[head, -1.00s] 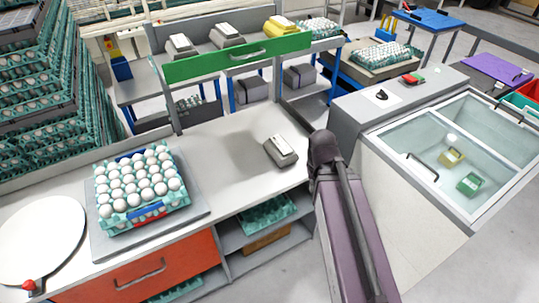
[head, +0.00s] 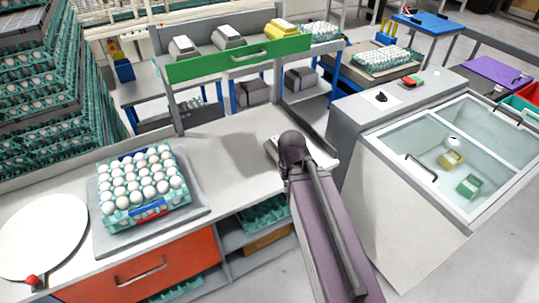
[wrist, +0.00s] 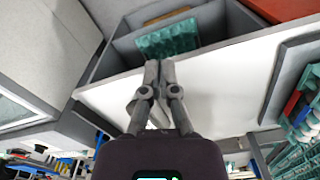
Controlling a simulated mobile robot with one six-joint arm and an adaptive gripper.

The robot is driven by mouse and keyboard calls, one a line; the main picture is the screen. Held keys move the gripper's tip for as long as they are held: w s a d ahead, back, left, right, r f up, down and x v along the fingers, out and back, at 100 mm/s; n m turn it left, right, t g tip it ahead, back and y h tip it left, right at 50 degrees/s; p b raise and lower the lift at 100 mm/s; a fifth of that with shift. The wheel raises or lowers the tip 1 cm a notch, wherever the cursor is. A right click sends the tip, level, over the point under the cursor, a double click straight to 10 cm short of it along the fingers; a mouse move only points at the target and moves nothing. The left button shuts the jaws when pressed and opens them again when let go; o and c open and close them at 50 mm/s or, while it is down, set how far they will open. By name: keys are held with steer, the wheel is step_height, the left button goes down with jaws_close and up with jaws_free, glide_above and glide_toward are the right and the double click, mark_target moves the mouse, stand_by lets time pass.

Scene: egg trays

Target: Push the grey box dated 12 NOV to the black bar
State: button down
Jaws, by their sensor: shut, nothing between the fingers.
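On the white counter (head: 225,135), a grey box with a white top (head: 271,147) is mostly hidden behind my arm in the head view; its date cannot be read. A pale piece, perhaps this box, shows between the finger linkages in the wrist view (wrist: 158,116). A dark bar (head: 302,116) runs along the counter's right end, beyond my arm. My gripper (wrist: 160,64) is shut and empty, with its fingertips over the counter near its front edge in the wrist view. The head view hides the fingers behind my arm, so contact with the box cannot be told.
An egg tray (head: 143,183) sits on a grey mat at the left of the counter, beside a round white plate (head: 42,235). Two grey boxes (head: 184,48) (head: 229,39) and a yellow one (head: 280,31) stand on the shelf behind. A glass-topped chest (head: 400,200) stands right. Mid-counter is clear.

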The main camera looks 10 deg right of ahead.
steer(key=w+a+f+m+b, duration=0.2)
steer(key=w+m, duration=0.5)
steer(key=w, duration=0.7)
steer(key=w+a+f+m+b, duration=0.1)
steer(key=w+a+m, duration=0.1)
steer(key=w+m, duration=0.5)
steer(key=w, duration=0.6)
steer(key=shift+w+a+f+b, duration=0.25)
steer(key=shift+w+f+b, duration=0.1)
steer(key=shift+f+b, duration=0.05)
steer(key=shift+f, duration=0.2)
step_height(320, 180, down, 10)
steer(key=b, duration=1)
steer(key=shift+f, duration=0.1)
steer(key=shift+w+d+r, duration=0.15)
steer(key=shift+w+d, duration=0.05)
steer(key=shift+d, duration=0.4)
steer(key=shift+w+d+r, duration=0.15)
steer(key=shift+w+d, duration=0.05)
steer(key=shift+d, duration=0.35)
steer(key=shift+w+d, duration=0.25)
steer(key=shift+d, duration=0.5)
steer(key=shift+w, duration=0.1)
